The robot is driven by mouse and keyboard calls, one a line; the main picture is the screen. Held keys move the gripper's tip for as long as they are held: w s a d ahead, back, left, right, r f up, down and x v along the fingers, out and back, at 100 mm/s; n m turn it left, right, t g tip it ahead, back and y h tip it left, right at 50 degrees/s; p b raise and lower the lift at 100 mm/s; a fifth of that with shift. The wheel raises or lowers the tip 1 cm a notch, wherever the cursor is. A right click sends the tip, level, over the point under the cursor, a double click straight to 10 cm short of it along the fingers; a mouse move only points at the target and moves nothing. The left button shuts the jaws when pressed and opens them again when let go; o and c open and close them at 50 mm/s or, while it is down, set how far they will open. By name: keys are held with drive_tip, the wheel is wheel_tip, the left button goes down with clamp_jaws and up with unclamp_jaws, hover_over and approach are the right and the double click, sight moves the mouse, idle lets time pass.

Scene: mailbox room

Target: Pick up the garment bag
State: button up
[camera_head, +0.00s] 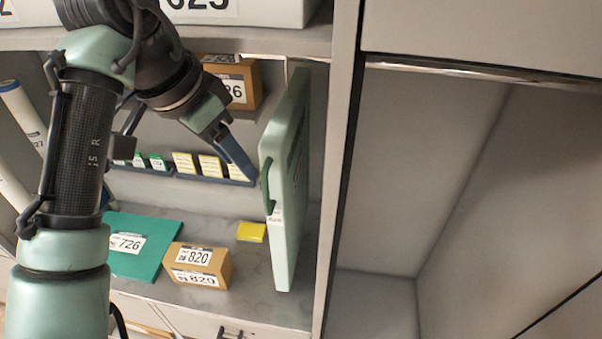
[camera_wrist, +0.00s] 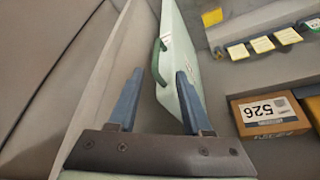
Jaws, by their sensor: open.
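The garment bag (camera_head: 288,180) is a flat pale green case with a darker green handle on its left edge. It stands upright against the right side wall of the cubby in the head view. My gripper (camera_head: 250,178) is left of the bag's upper part, its blue finger pointing down toward it. In the wrist view my gripper (camera_wrist: 159,80) is open, its two blue fingers apart. There the bag (camera_wrist: 178,65) appears beyond the fingers, partly covered by the right one, with its handle showing between them. I cannot tell whether a finger touches the bag.
A green folder (camera_head: 140,262) labelled 726, a brown box (camera_head: 197,266) labelled 820 and a yellow pad (camera_head: 251,232) lie on the counter left of the bag. Another brown box (camera_head: 247,72) sits higher behind my gripper. A divider (camera_head: 342,160) stands close right of the bag.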

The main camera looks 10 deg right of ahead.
hover_over(268, 210)
drive_tip(key=a, duration=0.2)
wheel_tip(268, 210, down, 6)
drive_tip(key=p+x, duration=0.1)
drive_tip(key=x, duration=0.1)
drive_tip(key=p+x, duration=0.3)
drive_tip(key=shift+s+d+f, duration=0.3)
drive_tip(key=shift+f, duration=0.1)
drive_tip(key=shift+c, duration=0.2)
clamp_jaws()
drive_tip(key=shift+r, duration=0.1)
idle(0.5)
